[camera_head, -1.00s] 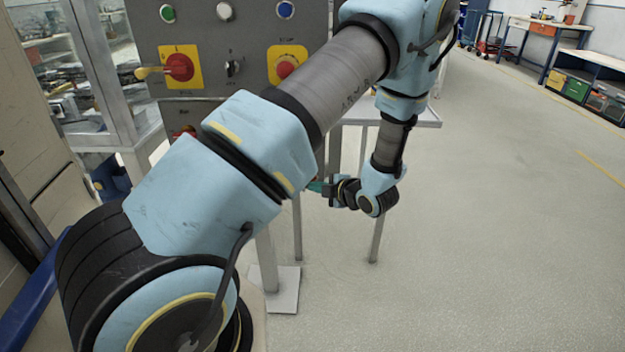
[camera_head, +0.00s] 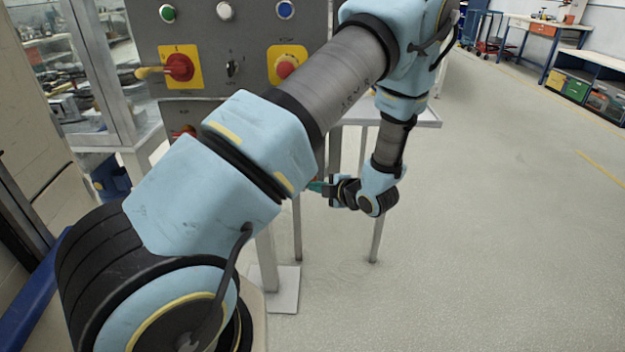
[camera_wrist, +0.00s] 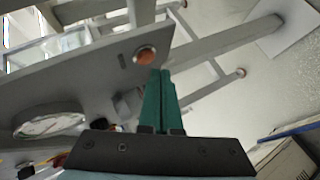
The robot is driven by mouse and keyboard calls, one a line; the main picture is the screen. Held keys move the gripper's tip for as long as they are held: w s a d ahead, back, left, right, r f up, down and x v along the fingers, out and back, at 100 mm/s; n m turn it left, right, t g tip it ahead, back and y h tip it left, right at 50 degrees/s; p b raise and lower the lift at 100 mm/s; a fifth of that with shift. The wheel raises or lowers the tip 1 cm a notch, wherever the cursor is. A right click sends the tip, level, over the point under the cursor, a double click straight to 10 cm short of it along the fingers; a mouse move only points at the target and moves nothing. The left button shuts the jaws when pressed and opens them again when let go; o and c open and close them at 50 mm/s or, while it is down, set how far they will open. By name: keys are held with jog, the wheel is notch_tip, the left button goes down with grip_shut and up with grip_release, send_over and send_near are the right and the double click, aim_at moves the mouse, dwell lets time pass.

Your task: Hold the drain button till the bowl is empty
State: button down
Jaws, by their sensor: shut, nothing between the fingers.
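An orange-red button (camera_wrist: 145,55) with a pale rim sits on a grey panel (camera_wrist: 95,75) in the wrist view. My gripper (camera_wrist: 161,74) is shut, its two green fingers together and empty. The fingertips appear just beside the button's lower right edge; I cannot tell whether they touch it. In the head view my gripper (camera_head: 316,187) shows partly behind my arm, low beside the stand. A shiny pale oval (camera_wrist: 50,124) lies at the panel's left in the wrist view; I cannot tell whether it is the bowl. No bowl contents can be made out.
A grey control panel (camera_head: 232,50) stands ahead, with a red knob on yellow (camera_head: 180,67), another red button on yellow (camera_head: 286,66) and small coloured buttons above. Metal stand legs (camera_head: 297,230) rise near my gripper. Open floor (camera_head: 480,230) lies to the right; a workbench (camera_head: 545,28) stands far back.

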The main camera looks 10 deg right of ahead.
jog(key=shift+w, duration=0.1)
jog(key=shift+w+d, duration=0.1)
jog(key=shift+w, duration=0.25)
jog(key=shift+w, duration=0.4)
dwell(3.0)
dwell(0.3)
jog(key=shift+s+b, duration=0.3)
jog(key=shift+s, duration=0.55)
jog(key=shift+s+a, duration=0.2)
jog(key=shift+s, duration=0.6)
jog(key=shift+s+a, duration=0.15)
jog(key=shift+s, duration=0.7)
jog(key=shift+s+a, duration=0.2)
jog(key=shift+s, duration=0.6)
